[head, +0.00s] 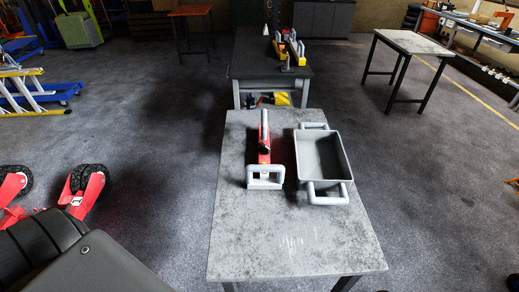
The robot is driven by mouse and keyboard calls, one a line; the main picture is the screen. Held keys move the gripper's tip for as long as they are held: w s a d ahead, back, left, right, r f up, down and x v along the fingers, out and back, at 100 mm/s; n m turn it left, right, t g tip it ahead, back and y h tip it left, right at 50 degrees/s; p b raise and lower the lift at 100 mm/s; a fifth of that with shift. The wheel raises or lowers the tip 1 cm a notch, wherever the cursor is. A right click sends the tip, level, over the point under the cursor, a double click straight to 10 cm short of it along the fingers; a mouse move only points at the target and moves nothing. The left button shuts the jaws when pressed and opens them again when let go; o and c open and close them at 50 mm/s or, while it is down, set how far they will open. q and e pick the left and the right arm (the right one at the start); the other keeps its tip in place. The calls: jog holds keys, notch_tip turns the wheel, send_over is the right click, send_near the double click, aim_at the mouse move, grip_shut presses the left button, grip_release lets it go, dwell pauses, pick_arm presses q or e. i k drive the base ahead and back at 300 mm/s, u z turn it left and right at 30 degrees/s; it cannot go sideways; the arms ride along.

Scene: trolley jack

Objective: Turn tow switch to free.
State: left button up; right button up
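I cannot make out a tow switch or its setting. A red wheeled machine (96,188) with chunky black tyres (90,177) stands on the floor at the left of the head view. Its lower part is cut off by the frame edge and dark parts in the lower left corner. A red tool (264,150) with a grey loop handle (265,184) lies on the near grey table (285,240). I cannot tell whether either bears the switch. Neither of my grippers shows in the head view.
A grey tray (344,150) with tubular handles sits right of the red tool. A dark workbench (250,72) with yellow and red items stands behind the table. Another table (412,42) stands at the back right. Blue and yellow equipment (40,95) stands far left. The floor beside the table is clear.

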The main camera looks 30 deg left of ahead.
aim_at(264, 150)
jog(key=z, duration=1.95)
jog(key=k, duration=0.65)
jog(key=u, duration=1.3)
